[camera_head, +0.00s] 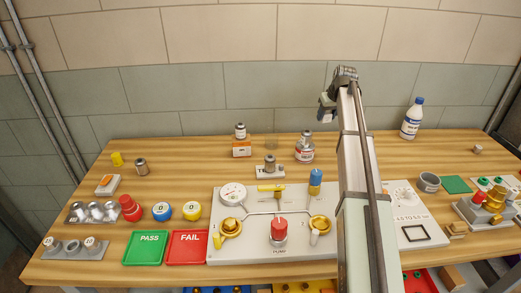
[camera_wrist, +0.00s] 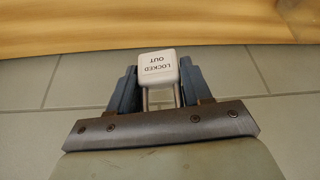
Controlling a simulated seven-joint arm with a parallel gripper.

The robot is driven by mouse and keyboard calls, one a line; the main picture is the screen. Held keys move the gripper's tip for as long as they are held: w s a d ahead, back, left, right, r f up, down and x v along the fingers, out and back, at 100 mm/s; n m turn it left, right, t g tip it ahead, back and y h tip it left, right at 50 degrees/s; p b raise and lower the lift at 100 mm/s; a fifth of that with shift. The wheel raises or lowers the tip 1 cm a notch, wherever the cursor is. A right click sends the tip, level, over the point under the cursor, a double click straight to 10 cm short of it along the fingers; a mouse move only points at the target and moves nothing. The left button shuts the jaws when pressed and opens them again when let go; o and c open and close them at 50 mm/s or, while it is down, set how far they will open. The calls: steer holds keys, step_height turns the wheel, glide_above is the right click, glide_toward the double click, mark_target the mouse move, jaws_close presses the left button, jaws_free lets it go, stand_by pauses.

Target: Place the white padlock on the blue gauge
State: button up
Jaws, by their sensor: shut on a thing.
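The white padlock (camera_wrist: 158,66), printed LOCKED OUT, is between the two fingers of my gripper (camera_wrist: 160,82) in the wrist view. Its shackle points back toward the gripper's palm. In the head view my gripper (camera_head: 327,108) is raised in front of the back wall, above the far part of the table; I cannot make out the padlock there. The blue gauge (camera_head: 162,211) is a round, blue-rimmed piece with a pale face, on the table's left half. A similar yellow gauge (camera_head: 192,210) stands just to its right.
A valve panel (camera_head: 260,245) with a white dial fills the middle of the table (camera_head: 70,262). Green PASS (camera_head: 147,247) and red FAIL (camera_head: 187,246) trays lie in front of the gauges. A red knob-like piece (camera_head: 130,208) stands left of the blue gauge.

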step_height(320, 180, up, 10)
steer(key=shift+w+r, duration=0.1)
steer(key=shift+r, duration=0.15)
steer(key=s+a+n+y, duration=0.1)
steer(key=s+a+n, duration=0.2)
steer(key=a, duration=1.2)
steer(key=n+g+y, duration=0.3)
steer(key=n+g, duration=0.1)
steer(key=n, duration=0.9)
glide_above(156, 208)
steer(key=d, duration=0.1)
steer(key=shift+d+f, duration=0.15)
steer(key=shift+f, duration=3.7)
steer(key=shift+d+f, duration=0.1)
steer(key=shift+f, duration=3.75)
steer(key=shift+f, duration=0.15)
